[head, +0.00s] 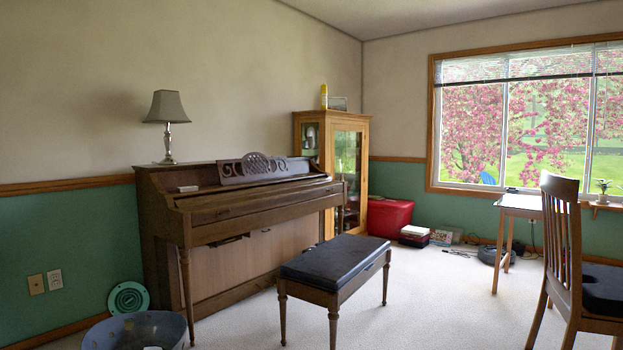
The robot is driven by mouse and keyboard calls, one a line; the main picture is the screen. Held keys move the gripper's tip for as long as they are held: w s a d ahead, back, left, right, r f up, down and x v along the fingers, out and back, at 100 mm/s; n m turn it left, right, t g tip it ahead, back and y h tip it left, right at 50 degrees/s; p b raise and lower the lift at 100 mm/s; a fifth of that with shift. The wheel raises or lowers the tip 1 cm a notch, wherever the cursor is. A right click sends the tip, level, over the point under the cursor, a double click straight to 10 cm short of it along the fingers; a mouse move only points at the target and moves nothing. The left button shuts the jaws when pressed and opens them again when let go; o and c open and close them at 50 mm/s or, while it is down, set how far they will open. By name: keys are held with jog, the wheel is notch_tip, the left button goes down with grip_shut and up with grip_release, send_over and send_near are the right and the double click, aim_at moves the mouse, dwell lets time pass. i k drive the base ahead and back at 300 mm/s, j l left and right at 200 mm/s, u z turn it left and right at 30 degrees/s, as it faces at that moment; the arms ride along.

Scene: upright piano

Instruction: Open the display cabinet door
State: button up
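The display cabinet (312,118) is a light wooden case standing against the left wall, just beyond the upright piano. Its glass-panelled door (347,165) faces right, toward the open floor, and looks shut. A yellow can and another small item stand on its top. The piano and its bench hide much of the cabinet's lower part. I cannot make out a handle at this distance. My gripper does not show in the head view.
The upright piano (240,222) stands along the left wall. The bench (335,263) stands in front of it. A red box (389,217) sits right of the cabinet. A wooden chair (561,245) and small table (519,203) are at right. Carpet (430,290) is clear between bench and chair.

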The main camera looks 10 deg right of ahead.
aim_at(341, 127)
jog(key=i+l+z, duration=0.3)
jog(key=i, duration=0.15)
jog(key=i+l+z, duration=0.2)
jog(key=i+z, duration=0.15)
jog(key=i+j+z, duration=0.1)
jog(key=i+z, duration=0.3)
jog(key=i, duration=1.8)
jog(key=i+z, duration=0.1)
jog(key=i, duration=1)
jog(key=i+j+z, duration=0.1)
jog(key=i, duration=0.95)
jog(key=i+u, duration=0.2)
jog(key=i, duration=0.25)
jog(key=i+l+u, duration=0.2)
jog(key=i, duration=0.25)
jog(key=i+u, duration=0.2)
jog(key=i, duration=0.25)
jog(key=i+j+u, duration=0.25)
jog(key=i+u, duration=0.15)
jog(key=i, duration=0.15)
jog(key=i+j+u, duration=0.1)
jog(key=i+u, duration=0.35)
jog(key=i, duration=0.05)
